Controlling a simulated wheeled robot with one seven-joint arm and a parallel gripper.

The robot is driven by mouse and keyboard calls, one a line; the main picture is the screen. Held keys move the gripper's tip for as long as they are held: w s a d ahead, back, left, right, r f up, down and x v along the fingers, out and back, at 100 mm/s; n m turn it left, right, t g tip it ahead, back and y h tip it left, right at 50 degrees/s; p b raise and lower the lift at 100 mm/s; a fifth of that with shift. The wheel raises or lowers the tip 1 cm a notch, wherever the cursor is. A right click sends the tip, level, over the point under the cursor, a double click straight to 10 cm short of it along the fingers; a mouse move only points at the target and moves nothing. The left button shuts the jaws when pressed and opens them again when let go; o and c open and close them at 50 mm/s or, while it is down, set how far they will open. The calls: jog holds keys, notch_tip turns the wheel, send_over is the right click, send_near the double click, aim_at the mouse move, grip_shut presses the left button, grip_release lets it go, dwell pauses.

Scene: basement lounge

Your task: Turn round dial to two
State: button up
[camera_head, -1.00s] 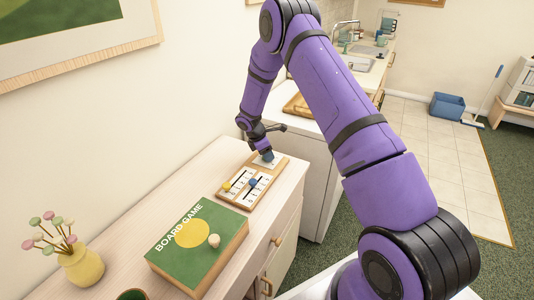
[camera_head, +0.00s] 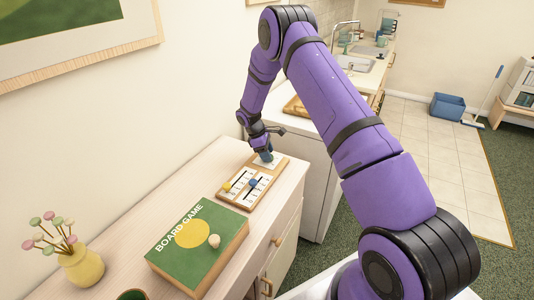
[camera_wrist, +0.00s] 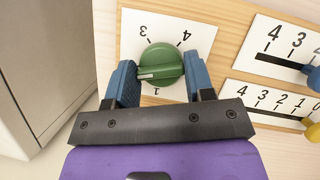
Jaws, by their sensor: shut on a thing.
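A round green dial (camera_wrist: 160,65) sits on a white number plate (camera_wrist: 200,35) in the wrist view. The numerals 1, 3 and 4 show around it. No 2 is visible; the left finger covers part of the plate's left side. The dial's pale pointer mark faces left, toward that finger. My gripper (camera_wrist: 160,79) has its blue fingers on either side of the dial and is shut on it. In the head view my gripper (camera_head: 266,157) is at the far end of the wooden panel (camera_head: 238,202), hiding most of the dial.
Two slider scales with a blue knob (camera_head: 253,182) and a yellow knob (camera_head: 227,186) are beside the dial on the panel. A board game box (camera_head: 185,262) and a yellow flower vase (camera_head: 82,268) stand nearer on the cabinet. A wall runs along the left.

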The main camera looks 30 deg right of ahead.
jog(key=o, duration=0.9)
jog(key=v, duration=1.1)
